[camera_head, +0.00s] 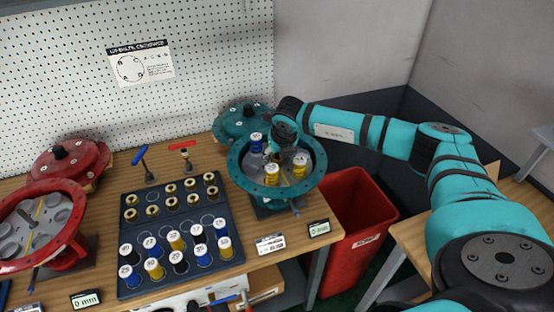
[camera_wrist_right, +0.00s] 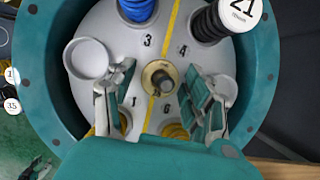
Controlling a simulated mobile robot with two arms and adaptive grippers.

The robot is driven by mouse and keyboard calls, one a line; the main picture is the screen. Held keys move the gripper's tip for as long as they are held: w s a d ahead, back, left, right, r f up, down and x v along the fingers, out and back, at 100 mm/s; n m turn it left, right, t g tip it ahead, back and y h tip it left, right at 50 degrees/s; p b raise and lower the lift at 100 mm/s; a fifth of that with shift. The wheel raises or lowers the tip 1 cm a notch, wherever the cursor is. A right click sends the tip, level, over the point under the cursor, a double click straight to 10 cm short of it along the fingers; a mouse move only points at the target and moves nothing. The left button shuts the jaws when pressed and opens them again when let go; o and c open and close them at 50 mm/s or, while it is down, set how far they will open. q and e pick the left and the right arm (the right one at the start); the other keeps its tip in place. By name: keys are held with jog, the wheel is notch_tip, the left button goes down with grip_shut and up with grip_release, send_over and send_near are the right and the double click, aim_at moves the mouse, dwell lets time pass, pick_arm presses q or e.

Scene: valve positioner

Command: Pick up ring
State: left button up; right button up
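A brass ring (camera_wrist_right: 160,78) sits around a dark central stem in the grey disc (camera_wrist_right: 150,32) of the teal round housing (camera_wrist_right: 36,70). In the right wrist view my right gripper (camera_wrist_right: 155,95) is open, with one finger on each side of the ring and apart from it. In the head view the gripper (camera_head: 281,150) hangs over the teal housing (camera_head: 237,165), and its wrist hides the ring. Several capped springs stand in the housing, among them a yellow one (camera_head: 272,174) and a blue one (camera_wrist_right: 137,8). My left gripper is not in view.
A dark tray (camera_head: 128,270) at left holds several brass bushings (camera_head: 171,187) and numbered springs (camera_head: 198,250). A red housing (camera_head: 70,215) stands at far left, a teal cover (camera_head: 238,118) behind the teal housing. A red bin (camera_head: 345,265) is at right.

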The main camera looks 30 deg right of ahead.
grip_shut()
jog(key=shift+r, duration=0.1)
notch_tip(320, 180, up, 9)
jog(key=b, duration=0.3)
jog(key=shift+b, duration=0.3)
jog(key=shift+r, duration=0.45)
jog(key=shift+f, duration=0.1)
jog(key=shift+f+b, duration=0.4)
jog(key=shift+b, duration=0.2)
